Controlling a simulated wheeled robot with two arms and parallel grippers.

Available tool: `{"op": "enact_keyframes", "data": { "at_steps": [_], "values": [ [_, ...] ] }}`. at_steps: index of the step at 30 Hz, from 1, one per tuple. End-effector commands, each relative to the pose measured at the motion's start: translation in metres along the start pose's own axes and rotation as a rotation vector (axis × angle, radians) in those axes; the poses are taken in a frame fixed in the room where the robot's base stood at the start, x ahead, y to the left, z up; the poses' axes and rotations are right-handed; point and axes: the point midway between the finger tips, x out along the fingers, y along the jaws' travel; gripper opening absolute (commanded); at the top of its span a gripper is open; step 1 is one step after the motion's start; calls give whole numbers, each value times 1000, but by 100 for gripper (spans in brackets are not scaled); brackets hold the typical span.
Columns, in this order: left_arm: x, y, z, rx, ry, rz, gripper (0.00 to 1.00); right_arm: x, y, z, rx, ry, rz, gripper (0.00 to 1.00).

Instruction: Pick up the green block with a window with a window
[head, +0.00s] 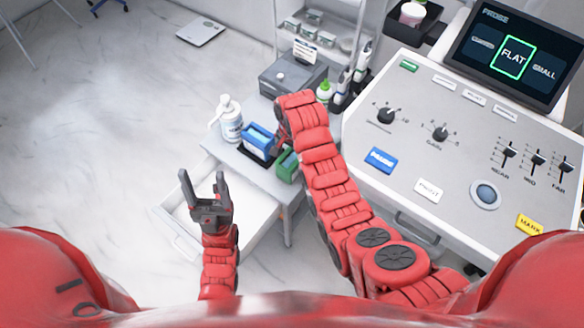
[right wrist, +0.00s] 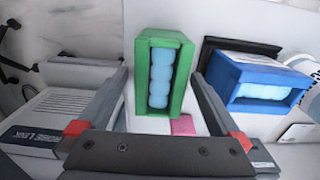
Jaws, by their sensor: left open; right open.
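The green block with a window (right wrist: 162,75) shows in the right wrist view, standing between the two fingers of my right gripper (right wrist: 160,105). Its window shows a column of light blue round pieces. The fingers are spread, with a gap visible on each side of the block. In the head view the green block (head: 287,167) sits on the small grey table, partly hidden by my right arm. My right gripper is mostly hidden there behind its own arm. My left gripper (head: 204,181) is open and empty above the open white drawer.
A blue block with a window (right wrist: 263,82) is right of the green one and shows in the head view (head: 259,138). A white pump bottle (head: 230,120) stands at the left. A grey box (head: 292,76) is behind. The control console (head: 420,160) fills the right side.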

Motion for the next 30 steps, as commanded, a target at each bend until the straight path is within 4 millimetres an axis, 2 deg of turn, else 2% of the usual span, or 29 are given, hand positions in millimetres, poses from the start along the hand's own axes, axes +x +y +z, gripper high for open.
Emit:
{"op": "enact_keyframes", "data": {
  "at_steps": [5,15,26,30],
  "values": [
    [7,0,-1,0,-1,0,65,10,0,0,0,-1,2,100],
    [15,-1,-3,0,0,0,65,49,-2,-3,0,2,0,100],
    [16,-1,-2,0,-1,0,65,56,-2,-3,-1,2,-1,100],
    [16,-1,-3,0,-1,0,65,56,-2,-3,-1,2,-1,75]
  ]
}}
